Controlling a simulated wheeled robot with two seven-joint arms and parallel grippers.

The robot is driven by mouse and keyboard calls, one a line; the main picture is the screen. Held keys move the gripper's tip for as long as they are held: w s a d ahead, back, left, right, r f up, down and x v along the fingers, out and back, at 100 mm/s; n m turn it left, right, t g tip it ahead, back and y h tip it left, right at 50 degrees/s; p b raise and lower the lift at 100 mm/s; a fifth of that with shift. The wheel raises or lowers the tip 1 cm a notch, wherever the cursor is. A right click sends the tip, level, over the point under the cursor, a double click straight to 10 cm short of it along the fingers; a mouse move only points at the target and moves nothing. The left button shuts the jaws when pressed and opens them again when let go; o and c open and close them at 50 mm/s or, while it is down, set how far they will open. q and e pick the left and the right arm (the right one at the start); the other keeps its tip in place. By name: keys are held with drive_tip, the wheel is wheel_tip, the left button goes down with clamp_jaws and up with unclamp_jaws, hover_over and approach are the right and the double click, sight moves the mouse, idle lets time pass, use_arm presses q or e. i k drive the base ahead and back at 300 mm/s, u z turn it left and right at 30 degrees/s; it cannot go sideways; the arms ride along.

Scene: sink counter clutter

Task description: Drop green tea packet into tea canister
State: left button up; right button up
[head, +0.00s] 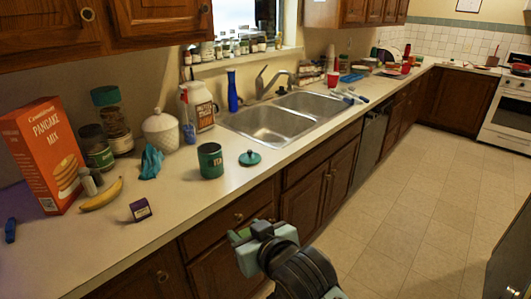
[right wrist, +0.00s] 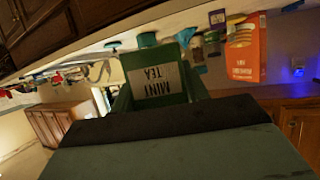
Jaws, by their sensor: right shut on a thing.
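The dark green tea canister (head: 210,163) stands upright on the counter, with its top open. Its green lid (head: 250,158) lies apart on the counter to its right. My right gripper (head: 243,237) is in front of the counter, below and right of the canister in the head view. It is shut on a green packet, which shows in the right wrist view (right wrist: 160,84) with a pale label reading "MINT TEA". That view is upside down, and the packet hides part of the counter. In the head view only a small green bit of the packet shows. My left gripper is not in view.
A small purple box (head: 140,209), a banana (head: 102,194) and a pancake mix box (head: 45,155) are left of the canister. The sink (head: 268,123) is to the right. Counter in front of the canister is clear.

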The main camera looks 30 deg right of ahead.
sight(212, 171)
drive_tip(key=z, duration=0.65)
drive_tip(key=i, duration=1.15)
